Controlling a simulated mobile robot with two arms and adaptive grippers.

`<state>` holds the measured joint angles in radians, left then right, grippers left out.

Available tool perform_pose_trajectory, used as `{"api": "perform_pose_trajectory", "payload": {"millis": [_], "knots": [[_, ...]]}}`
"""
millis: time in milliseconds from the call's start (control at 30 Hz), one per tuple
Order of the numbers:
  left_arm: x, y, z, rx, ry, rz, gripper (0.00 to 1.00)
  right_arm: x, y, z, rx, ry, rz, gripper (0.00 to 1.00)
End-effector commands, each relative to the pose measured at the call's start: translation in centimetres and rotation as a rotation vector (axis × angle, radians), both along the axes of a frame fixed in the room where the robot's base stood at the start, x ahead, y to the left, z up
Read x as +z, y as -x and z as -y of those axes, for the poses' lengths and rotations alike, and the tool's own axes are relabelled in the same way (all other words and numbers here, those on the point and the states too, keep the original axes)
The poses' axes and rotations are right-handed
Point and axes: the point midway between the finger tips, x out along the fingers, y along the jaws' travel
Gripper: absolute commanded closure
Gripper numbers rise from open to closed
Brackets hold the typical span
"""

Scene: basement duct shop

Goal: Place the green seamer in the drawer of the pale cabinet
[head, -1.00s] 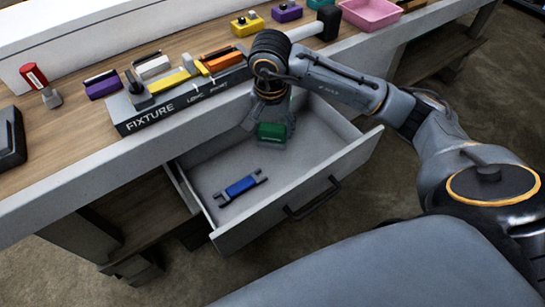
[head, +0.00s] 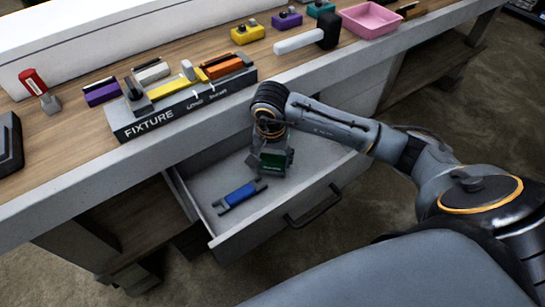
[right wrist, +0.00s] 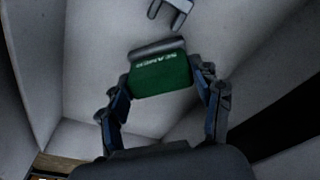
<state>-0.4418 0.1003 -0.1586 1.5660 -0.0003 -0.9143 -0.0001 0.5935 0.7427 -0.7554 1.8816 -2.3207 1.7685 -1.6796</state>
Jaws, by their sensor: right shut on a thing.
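The green seamer (head: 272,162) is inside the open drawer space, held by my right gripper (head: 270,158). In the right wrist view the green seamer (right wrist: 162,75) shows its lettered green face and a grey bar, between the two fingers of my right gripper (right wrist: 165,90), which is shut on it. The pale drawer (head: 318,190) is pulled out under the bench. I cannot tell whether the seamer touches the drawer floor. My left gripper is not in view.
A blue tool (head: 240,195) lies in the drawer, left of the seamer. The workbench (head: 70,140) above carries a fixture block (head: 180,108), a mallet (head: 305,38), a pink tray (head: 370,20) and several small tools. The drawer's right part looks clear.

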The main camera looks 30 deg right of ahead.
Motion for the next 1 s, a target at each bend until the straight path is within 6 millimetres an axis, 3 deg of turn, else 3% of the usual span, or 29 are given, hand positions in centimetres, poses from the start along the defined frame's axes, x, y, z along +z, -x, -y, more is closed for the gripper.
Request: {"api": "perform_pose_trajectory", "payload": {"millis": [200, 233, 333, 767, 833, 1000], "knots": [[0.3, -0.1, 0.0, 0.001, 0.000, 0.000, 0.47, -0.2, 0.0, 0.0, 0.000, 0.000, 0.001, 0.67], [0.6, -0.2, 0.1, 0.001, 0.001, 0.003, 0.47, -0.2, 0.0, 0.0, 0.000, 0.000, 0.000, 0.31], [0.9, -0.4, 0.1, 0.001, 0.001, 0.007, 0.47, -0.2, 0.0, 0.0, 0.000, 0.000, 0.000, 0.13], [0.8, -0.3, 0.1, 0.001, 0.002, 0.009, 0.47, 0.0, 0.0, 0.0, 0.000, 0.000, 0.000, 0.13], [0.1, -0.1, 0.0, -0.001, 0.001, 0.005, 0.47, 0.2, 0.0, 0.0, 0.000, -0.001, -0.001, 0.13], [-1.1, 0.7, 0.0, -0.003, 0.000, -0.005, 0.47, 4.0, 0.2, -0.3, 0.001, 0.000, 0.006, 0.13]]}}
